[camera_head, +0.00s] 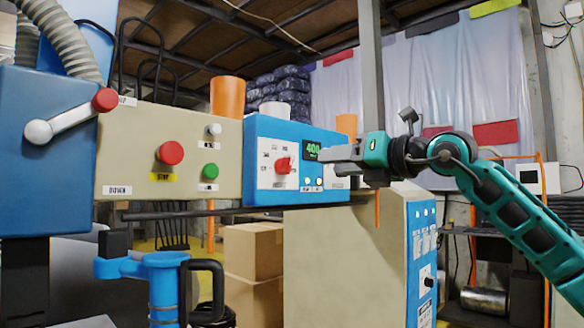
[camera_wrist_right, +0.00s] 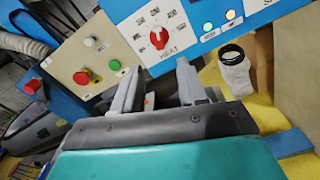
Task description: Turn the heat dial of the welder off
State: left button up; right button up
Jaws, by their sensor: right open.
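The heat dial is a red knob (camera_head: 283,165) on the white face of the blue welder box (camera_head: 262,128), left of a green display (camera_head: 313,149) that reads about 400. In the right wrist view the red dial (camera_wrist_right: 159,38) sits above the word HEAT, with small marks around it; its exact setting is too small to read. My right gripper (camera_head: 325,154) is in front of the panel, to the right of the dial and apart from it. In the wrist view its two fingers (camera_wrist_right: 157,75) are spread and empty, below the dial. My left gripper is not in view.
Left of the welder box, a beige panel (camera_head: 130,145) holds a red stop button (camera_head: 170,153) and a green button (camera_head: 210,171). Two lit buttons (camera_head: 314,182) sit under the display. A beige cabinet (camera_head: 340,260) stands below, with cardboard boxes (camera_head: 252,250) beside it.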

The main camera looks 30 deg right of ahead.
aim_at(290, 166)
jog(key=x, duration=1)
jog(key=shift+w+a+p, duration=0.2)
jog(key=shift+w+p, duration=0.1)
jog(key=shift+p, duration=0.1)
grip_shut()
